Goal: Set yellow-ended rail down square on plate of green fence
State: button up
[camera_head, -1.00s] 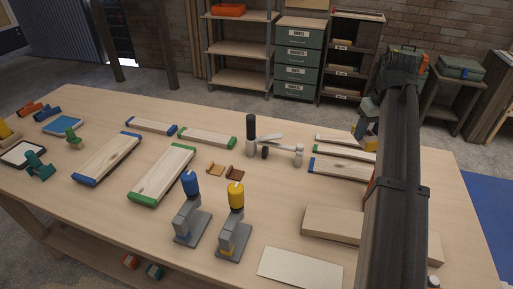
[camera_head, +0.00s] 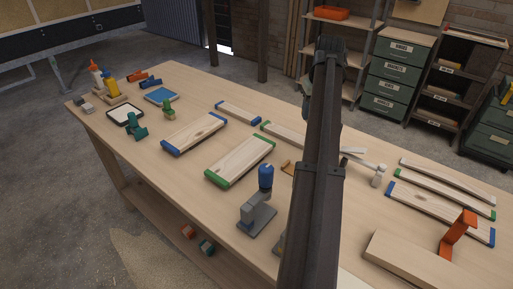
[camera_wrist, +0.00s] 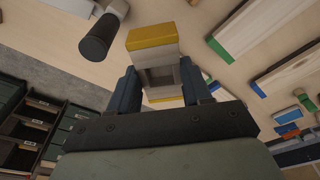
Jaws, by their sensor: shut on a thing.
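In the wrist view, my gripper (camera_wrist: 160,88) is shut on the yellow-ended rail (camera_wrist: 165,58), a pale block with a yellow band at its far end and another near the palm. Its fingers press on both sides. It appears held above the bench. In the head view my own arm hides the gripper and rail. A wide wooden board with green ends (camera_head: 240,163) lies on the bench. A narrow green-ended rail (camera_head: 284,134) lies behind it, partly hidden by my arm. I cannot tell which green-marked piece is the green fence with the plate.
A dark-handled tool (camera_wrist: 100,38) is close beside the held rail. A blue-topped grey stand (camera_head: 260,205), a blue-ended board (camera_head: 194,133) and an orange bracket (camera_head: 458,232) stand or lie on the bench. Several narrow pieces lie at right.

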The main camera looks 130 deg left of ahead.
jog(key=s+d+f, duration=0.2)
jog(key=s+d, duration=0.2)
jog(key=s, duration=0.5)
jog(key=s+d+f, duration=0.2)
jog(key=s+d, duration=0.2)
jog(key=s, duration=0.5)
jog(key=s+d+f, duration=0.3)
jog(key=s+d, duration=0.1)
jog(key=s, duration=0.5)
jog(key=shift+m, duration=0.4)
jog(key=shift+d+f, duration=0.1)
jog(key=shift+f, duration=4.3)
jog(key=shift+f, duration=0.1)
jog(key=o, duration=1.1)
jog(key=shift+c, duration=0.2)
notch_tip(320, 180, up, 12)
jog(key=w+d, duration=0.1)
jog(key=shift+f, duration=0.25)
jog(key=shift+o, duration=0.4)
jog(key=shift+w+d+r, duration=0.1)
jog(key=shift+d+r, duration=0.05)
jog(key=shift+r, duration=0.15)
